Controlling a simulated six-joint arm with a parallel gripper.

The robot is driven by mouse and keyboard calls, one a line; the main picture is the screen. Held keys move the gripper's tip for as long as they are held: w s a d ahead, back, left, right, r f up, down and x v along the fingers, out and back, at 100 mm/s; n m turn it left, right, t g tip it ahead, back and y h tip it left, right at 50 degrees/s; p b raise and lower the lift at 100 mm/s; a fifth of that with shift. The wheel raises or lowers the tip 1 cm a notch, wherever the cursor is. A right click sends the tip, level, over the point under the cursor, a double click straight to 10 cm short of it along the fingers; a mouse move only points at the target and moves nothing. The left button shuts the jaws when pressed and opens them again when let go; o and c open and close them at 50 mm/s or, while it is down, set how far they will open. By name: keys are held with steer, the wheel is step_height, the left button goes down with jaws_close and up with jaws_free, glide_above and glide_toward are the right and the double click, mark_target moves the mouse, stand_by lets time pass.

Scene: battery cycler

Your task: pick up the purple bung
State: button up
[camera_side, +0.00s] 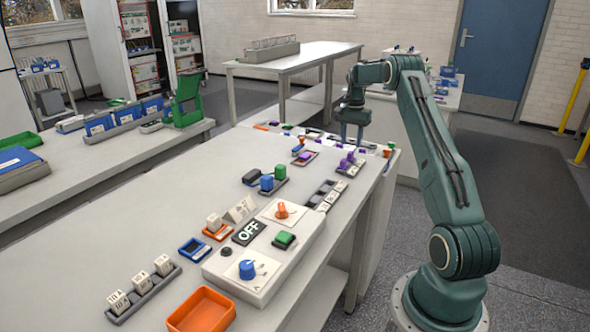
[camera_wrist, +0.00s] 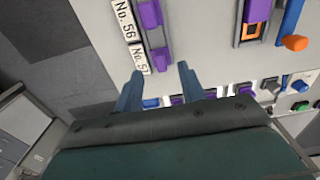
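Several purple pieces are in view, and I cannot tell for sure which one is the bung. In the wrist view, one purple piece (camera_wrist: 149,14) and another purple piece (camera_wrist: 157,59) sit in a grey rack beside the labels No. 56 and No. 57. Purple pieces also show in the side view (camera_side: 345,163), on a small rack at the far right of the bench. My gripper (camera_wrist: 160,70) is open, with its two fingertips apart and nothing between them. The No. 57 piece lies just ahead of the fingertips. In the side view my gripper (camera_side: 352,140) points down above the bench's far end, fingers apart.
A grey holder (camera_wrist: 254,35) with a purple top stands right in the wrist view, near an orange knob (camera_wrist: 294,43). A row of small blocks lines the lower right. In the side view, a white control box (camera_side: 262,275) and an orange tray (camera_side: 202,311) occupy the near bench; its left middle is clear.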

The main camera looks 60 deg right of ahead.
mark_target(350, 153)
steer(key=shift+f, duration=2.5)
jaws_close()
